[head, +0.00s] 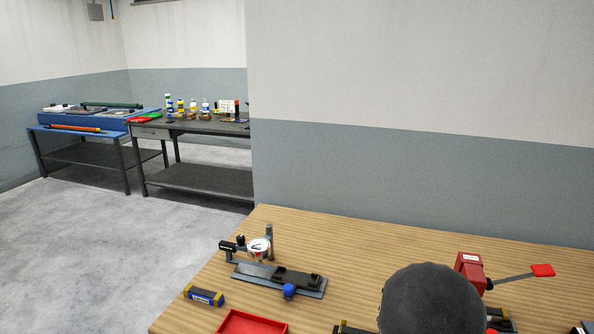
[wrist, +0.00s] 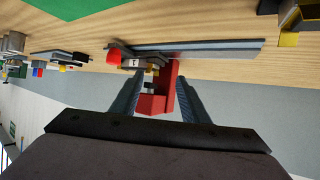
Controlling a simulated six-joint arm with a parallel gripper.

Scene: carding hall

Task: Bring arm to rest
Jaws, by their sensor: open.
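My gripper (wrist: 160,88) shows in the wrist view with its two dark fingers spread apart, open. A red block-like device (wrist: 153,104) appears in the gap between the fingers; it seems to stand beyond them, and I cannot tell how far. In the head view a red device (head: 470,266) with a grey lever and red tab (head: 542,270) stands on the wooden table (head: 340,240). A dark rounded part of my arm (head: 430,300) covers the table's front middle, and my gripper is hidden there.
A dark fixture with a dial gauge (head: 259,248) and a blue knob (head: 289,291) sits at the table's left. Near it are a blue and yellow block (head: 204,295) and a red tray (head: 252,320). The table's back middle is clear. Workbenches (head: 190,124) stand far left.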

